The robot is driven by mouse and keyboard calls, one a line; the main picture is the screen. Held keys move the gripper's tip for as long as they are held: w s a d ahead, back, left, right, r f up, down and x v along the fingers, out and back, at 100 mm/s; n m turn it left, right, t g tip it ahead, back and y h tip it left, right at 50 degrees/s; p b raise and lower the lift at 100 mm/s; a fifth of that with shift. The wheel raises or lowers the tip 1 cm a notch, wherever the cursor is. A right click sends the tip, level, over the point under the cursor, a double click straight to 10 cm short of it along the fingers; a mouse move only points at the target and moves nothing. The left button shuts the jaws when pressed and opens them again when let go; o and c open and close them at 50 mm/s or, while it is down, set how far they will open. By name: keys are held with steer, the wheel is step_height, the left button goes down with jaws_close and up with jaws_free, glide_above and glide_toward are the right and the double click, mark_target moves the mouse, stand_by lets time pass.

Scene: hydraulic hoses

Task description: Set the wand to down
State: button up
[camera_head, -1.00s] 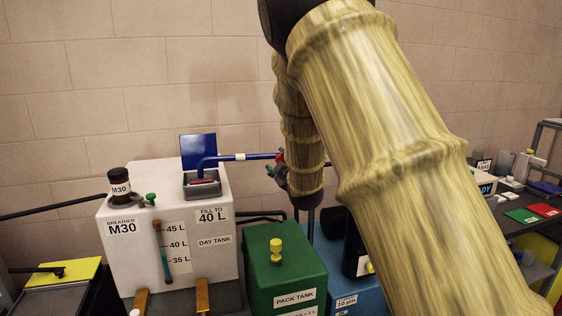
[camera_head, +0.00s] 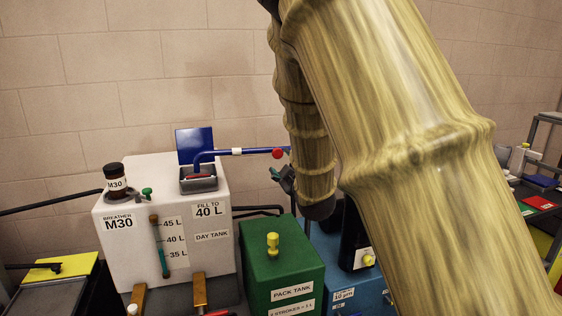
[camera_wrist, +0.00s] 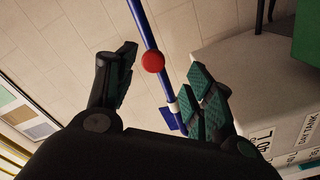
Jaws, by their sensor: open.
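The blue wand (camera_head: 228,152) has a white band and a red knob (camera_head: 277,153). In the head view it runs nearly level to the right from a bend above the filler opening (camera_head: 199,184) of the white day tank (camera_head: 140,237). My gripper (camera_head: 284,178) is just below and right of the knob, partly hidden by my arm. In the wrist view my gripper (camera_wrist: 163,66) is open, its green-padded fingers apart. The wand (camera_wrist: 143,25) and red knob (camera_wrist: 153,61) show between the fingers in the picture. I cannot tell whether they touch.
A blue lid (camera_head: 195,145) stands open behind the filler opening. The green pack tank (camera_head: 282,262) with a yellow cap stands right of the day tank. A dark breather labelled M30 (camera_head: 115,180) stands on the day tank's left. A shelf (camera_head: 535,190) is at far right.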

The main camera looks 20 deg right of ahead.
steer(key=shift+s+a, duration=0.15)
steer(key=shift+s, duration=1.9)
steer(key=shift+f, duration=0.15)
